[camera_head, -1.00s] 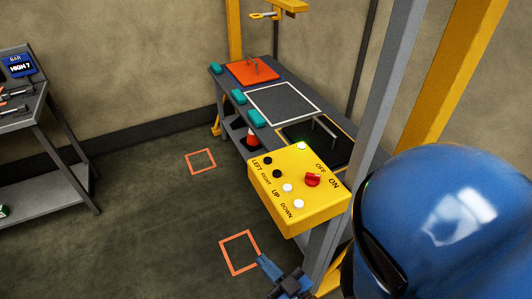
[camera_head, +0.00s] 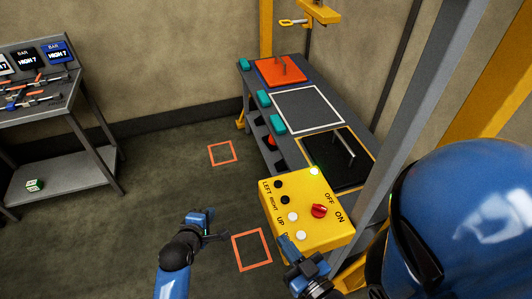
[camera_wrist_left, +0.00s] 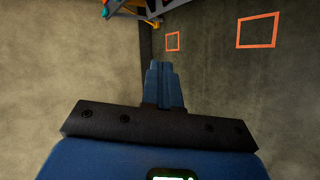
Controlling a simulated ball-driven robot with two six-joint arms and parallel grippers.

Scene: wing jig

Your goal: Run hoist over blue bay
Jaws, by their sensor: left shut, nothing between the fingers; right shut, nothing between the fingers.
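The yellow hoist (camera_head: 318,12) hangs at the top of the head view, with its hook (camera_head: 293,22) near the far end of the bench. The blue-edged bay (camera_head: 309,79) is at that far end and bears an orange plate (camera_head: 270,74) with upright pins. The yellow control box (camera_head: 318,241) has LEFT, RIGHT, UP and DOWN buttons and a red OFF/ON knob (camera_head: 319,211). My right gripper (camera_head: 286,241) is shut at the box's lower left corner, by the DOWN label; contact is unclear. My left gripper (camera_head: 222,236) is shut and empty, left of the box; its fingers show in the left wrist view (camera_wrist_left: 165,82).
A white-edged bay (camera_head: 309,108) and a yellow-edged bay (camera_head: 330,172) lie nearer on the bench. A grey post (camera_head: 420,130) stands right of the box. A tool rack (camera_head: 60,130) stands at left. Orange squares (camera_head: 222,153) mark open floor.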

